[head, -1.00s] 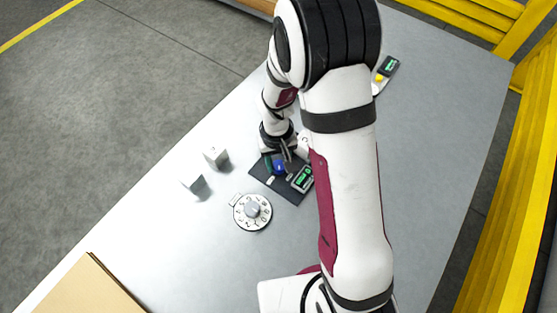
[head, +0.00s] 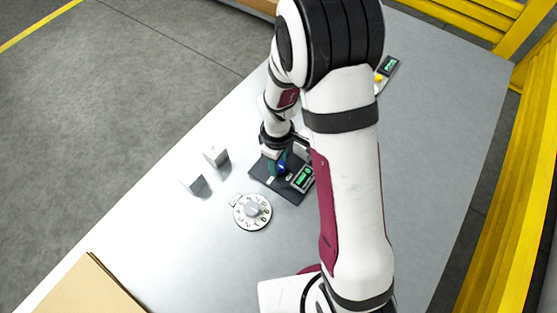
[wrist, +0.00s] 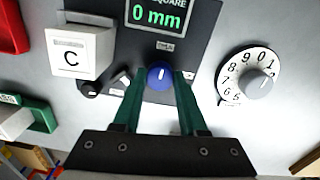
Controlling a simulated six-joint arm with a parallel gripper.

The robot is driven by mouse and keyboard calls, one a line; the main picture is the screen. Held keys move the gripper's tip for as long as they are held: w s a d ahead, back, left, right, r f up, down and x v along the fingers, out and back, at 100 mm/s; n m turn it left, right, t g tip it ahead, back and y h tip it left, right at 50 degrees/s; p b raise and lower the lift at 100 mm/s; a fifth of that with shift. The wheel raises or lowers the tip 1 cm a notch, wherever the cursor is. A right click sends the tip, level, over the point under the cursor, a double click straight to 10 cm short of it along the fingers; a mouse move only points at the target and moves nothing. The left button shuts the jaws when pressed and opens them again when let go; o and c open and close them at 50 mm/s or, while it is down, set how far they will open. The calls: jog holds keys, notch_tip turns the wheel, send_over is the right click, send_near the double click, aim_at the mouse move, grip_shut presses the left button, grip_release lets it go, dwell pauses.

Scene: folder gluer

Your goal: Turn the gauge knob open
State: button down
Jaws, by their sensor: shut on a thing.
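The gauge knob (wrist: 160,76) is blue with a white pointer line and sits on a dark panel (wrist: 197,30). In the wrist view my gripper (wrist: 159,88) has its two green fingers on either side of the knob, shut on it. The pointer line stands about upright in that view. A green display reading 0 mm (wrist: 158,13) is on the panel above the knob. In the head view the knob (head: 281,168) is partly hidden by my gripper, and the panel display (head: 303,178) shows to its right.
A round numbered dial (head: 252,212) with a grey knob lies beside the panel. Two pale blocks (head: 216,156) stand to the left; one near the panel bears a C (wrist: 75,55) in the wrist view. Red and green items lie at the wrist view's left. A tan box (head: 80,290) is at the lower left.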

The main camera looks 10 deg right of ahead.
jog(key=shift+n, duration=0.4)
jog(key=shift+c, duration=2.2)
grip_release()
notch_tip(320, 180, up, 16)
jog(key=shift+s, duration=0.2)
jog(key=shift+a+f, duration=0.1)
jog(key=s+r+m+y, duration=0.1)
jog(key=s+r+m, duration=0.1)
jog(key=s+m, duration=0.6)
jog(key=s+r+m+y, duration=0.1)
jog(key=s+r+m, duration=0.1)
jog(key=s+m, duration=0.6)
jog(key=s+d, duration=0.1)
jog(key=s, duration=0.3)
jog(key=shift+g, duration=0.3)
